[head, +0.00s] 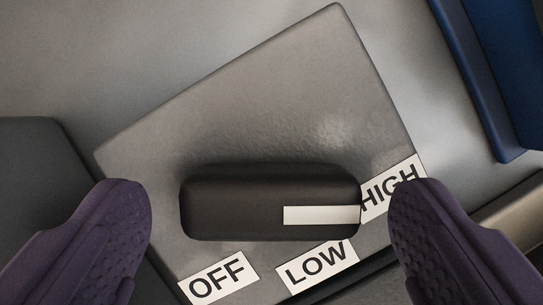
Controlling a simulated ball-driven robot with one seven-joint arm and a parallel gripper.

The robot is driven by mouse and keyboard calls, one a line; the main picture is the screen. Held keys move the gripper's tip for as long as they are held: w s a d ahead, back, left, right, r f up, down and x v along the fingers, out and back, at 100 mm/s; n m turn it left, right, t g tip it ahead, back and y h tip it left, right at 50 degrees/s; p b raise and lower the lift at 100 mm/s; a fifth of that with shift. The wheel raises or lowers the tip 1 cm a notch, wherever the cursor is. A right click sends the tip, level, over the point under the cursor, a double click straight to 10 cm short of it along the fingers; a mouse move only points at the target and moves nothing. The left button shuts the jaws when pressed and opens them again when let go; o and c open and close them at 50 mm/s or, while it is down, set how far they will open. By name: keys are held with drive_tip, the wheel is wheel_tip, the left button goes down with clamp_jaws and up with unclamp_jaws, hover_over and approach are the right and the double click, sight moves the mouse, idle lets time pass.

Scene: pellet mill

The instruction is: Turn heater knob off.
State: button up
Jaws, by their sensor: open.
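The heater knob (235,205) is a black rounded bar in the middle of the head view, mounted on a square grey metal plate (270,100). A white pointer stripe (322,215) on its right half ends at the HIGH label (391,187). The LOW label (317,266) and the OFF label (218,278) lie below the knob on the plate. My gripper (270,220) is open, with one purple textured finger to the left of the knob and one to the right. Gaps show between the knob and both fingers. The right finger overlaps the edge of the HIGH label in the picture.
A blue part (490,70) stands at the upper right. A dark grey block (45,165) is at the left edge, and a beige strip (515,215) is at the lower right. The pale surface (130,50) above the plate is bare.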

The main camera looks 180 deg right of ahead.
drive_tip(key=shift+f, duration=0.3)
drive_tip(key=shift+w, duration=0.1)
drive_tip(key=c, duration=1.1)
drive_tip(key=shift+o, duration=0.2)
